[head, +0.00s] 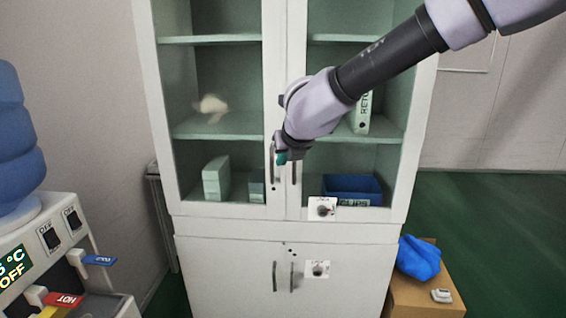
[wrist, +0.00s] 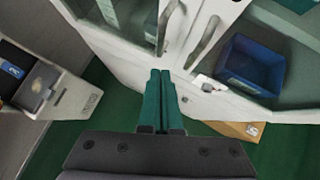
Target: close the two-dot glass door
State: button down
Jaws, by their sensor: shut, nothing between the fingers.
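A white cabinet has two upper glass doors, the left door (head: 272,60) and the right door (head: 296,50), meeting at the middle. A dark dot mark shows below the left door's handle (head: 271,160); I cannot make out a two-dot mark on the right door, which my gripper partly covers. Both doors look flush or nearly so; a small gap cannot be ruled out. The right door's handle (head: 294,172) also shows in the wrist view (wrist: 203,42). My gripper (head: 281,158) is shut and empty in front of the handles; its teal fingertips (wrist: 160,74) point toward the doors' lower meeting edges.
Two solid lower doors (head: 235,275) have handles and dot marks. A blue bin (head: 352,189) and boxes (head: 216,178) stand inside. Green floor (head: 490,215) is clear beyond.

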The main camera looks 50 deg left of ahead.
jog(key=s+a+v, duration=0.1)
jog(key=v, duration=0.7)
jog(key=shift+s+d+r, duration=0.2)
jog(key=shift+s+r, duration=0.15)
jog(key=shift+s, duration=0.05)
jog(key=w+d+r+n+t+y, duration=0.15)
jog(key=w+d+r+n, duration=0.25)
jog(key=w+d+r, duration=0.6)
jog(key=w+d+r+n+t+y, duration=0.15)
jog(key=w+d+r+n, duration=0.25)
jog(key=w+d+r, duration=0.6)
jog(key=w+d+r+n+t+h, duration=0.1)
jog(key=w+d+n, duration=0.2)
jog(key=d, duration=0.4)
jog(key=w+d+n, duration=0.2)
jog(key=w+d, duration=0.2)
jog(key=d, duration=0.4)
jog(key=s+d+f+n+h, duration=0.2)
jog(key=s+d+f, duration=0.1)
jog(key=d, duration=0.9)
jog(key=s+d+f+n+h, duration=0.2)
jog(key=s+d, duration=0.3)
jog(key=d, duration=0.6)
jog(key=s+d+f+n+h, duration=0.1)
jog(key=s+d+f+h, duration=0.2)
jog(key=d, duration=0.9)
jog(key=shift+s+d+f+n+g+h, duration=0.4)
jog(key=shift+s+h, duration=0.2)
jog(key=shift+s, duration=0.2)
